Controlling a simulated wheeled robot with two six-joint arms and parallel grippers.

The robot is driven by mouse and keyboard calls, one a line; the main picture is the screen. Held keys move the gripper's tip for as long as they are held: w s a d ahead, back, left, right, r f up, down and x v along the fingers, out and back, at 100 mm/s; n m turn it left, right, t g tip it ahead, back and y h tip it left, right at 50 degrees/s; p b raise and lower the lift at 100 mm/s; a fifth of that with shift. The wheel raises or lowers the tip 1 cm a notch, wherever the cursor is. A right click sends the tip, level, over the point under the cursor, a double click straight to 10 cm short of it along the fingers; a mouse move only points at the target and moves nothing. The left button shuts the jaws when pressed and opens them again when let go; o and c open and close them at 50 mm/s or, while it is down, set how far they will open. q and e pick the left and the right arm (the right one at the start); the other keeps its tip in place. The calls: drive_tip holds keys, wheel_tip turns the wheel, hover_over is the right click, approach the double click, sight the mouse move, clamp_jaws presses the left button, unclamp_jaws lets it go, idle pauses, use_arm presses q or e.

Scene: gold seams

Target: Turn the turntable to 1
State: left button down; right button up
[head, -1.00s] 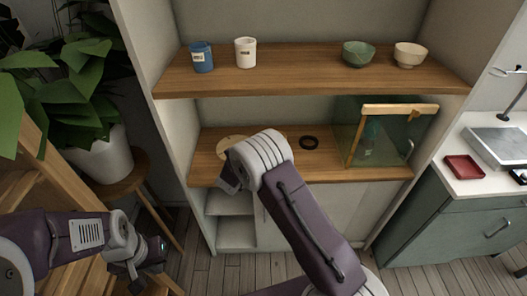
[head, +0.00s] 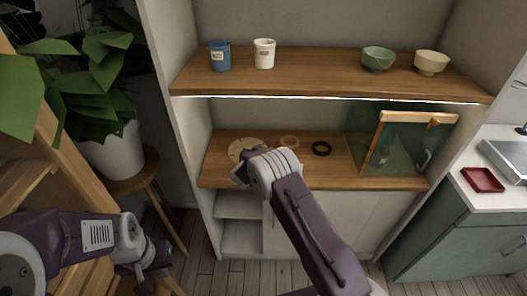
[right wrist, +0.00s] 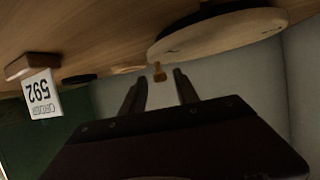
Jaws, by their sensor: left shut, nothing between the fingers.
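The turntable (head: 243,147) is a pale round wooden disc on the lower shelf, partly hidden by my right arm in the head view. In the right wrist view, which is upside down, its edge (right wrist: 225,33) is large and close, with small dark marks. A small wooden peg (right wrist: 159,72) shows at its rim, between my right fingertips in the picture; I cannot tell whether they touch it. My right gripper (right wrist: 158,84) is open. In the head view it is mostly hidden at the shelf's front. My left gripper (head: 150,256) is shut and empty, low at the left, away from the shelf.
A pale ring (head: 289,141), a dark ring (head: 321,148) and a green glass case (head: 395,150) stand right of the turntable. The upper shelf (head: 330,88) holds cups and bowls. A numbered tag (right wrist: 42,94) shows in the wrist view. A plant (head: 105,60) stands left.

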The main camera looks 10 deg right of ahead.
clamp_jaws()
idle(1.4)
